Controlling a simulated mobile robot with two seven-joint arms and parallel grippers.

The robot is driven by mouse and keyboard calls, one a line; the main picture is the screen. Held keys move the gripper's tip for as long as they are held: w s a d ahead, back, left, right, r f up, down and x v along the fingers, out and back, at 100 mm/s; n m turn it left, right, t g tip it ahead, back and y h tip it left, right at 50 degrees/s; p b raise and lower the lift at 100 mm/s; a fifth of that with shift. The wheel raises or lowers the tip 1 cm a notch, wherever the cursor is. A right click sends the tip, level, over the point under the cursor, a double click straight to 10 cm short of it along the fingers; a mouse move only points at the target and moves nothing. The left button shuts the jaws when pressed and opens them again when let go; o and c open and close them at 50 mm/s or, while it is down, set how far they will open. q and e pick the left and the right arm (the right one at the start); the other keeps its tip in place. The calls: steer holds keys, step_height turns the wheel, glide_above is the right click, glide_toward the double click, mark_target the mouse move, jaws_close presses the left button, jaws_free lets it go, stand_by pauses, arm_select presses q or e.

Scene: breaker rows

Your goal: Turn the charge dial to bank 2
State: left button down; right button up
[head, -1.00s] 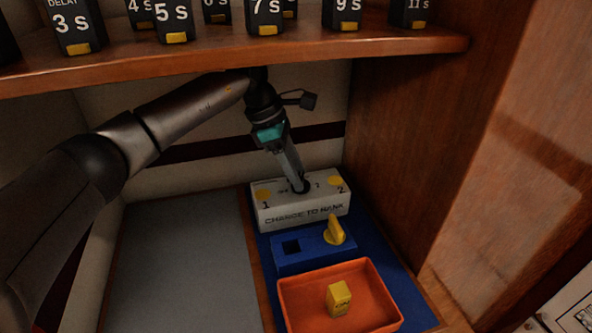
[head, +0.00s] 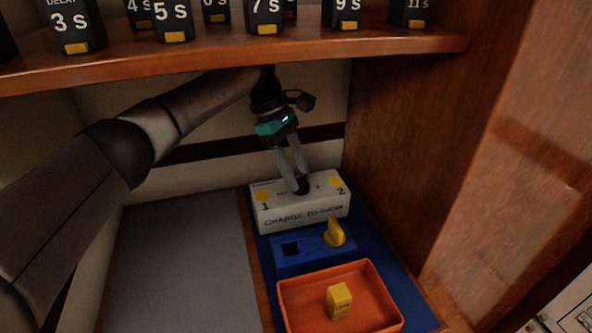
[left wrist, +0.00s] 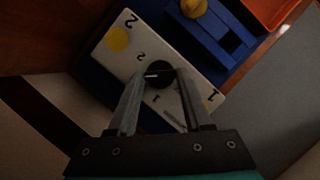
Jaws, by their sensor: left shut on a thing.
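The charge dial is a black round knob (head: 302,186) on top of a white box (head: 300,214) lettered for charge to bank, with yellow spots by the numbers 1 and 2. My left gripper (head: 299,186) reaches down from above and is shut on the knob. In the left wrist view the knob (left wrist: 159,73) sits between the two fingers (left wrist: 160,82). A pale mark on the knob shows there, but which number it points at I cannot tell. My right gripper is not in view.
In front of the box are a blue block (head: 300,255) with a square hole and a yellow knob (head: 334,232), and an orange tray (head: 388,305) holding a yellow piece (head: 339,301). A wooden shelf (head: 240,57) with several black timer blocks hangs above. A wooden wall stands right.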

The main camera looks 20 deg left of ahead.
arm_select(q)
steer(key=shift+c, duration=1.6)
jaws_free()
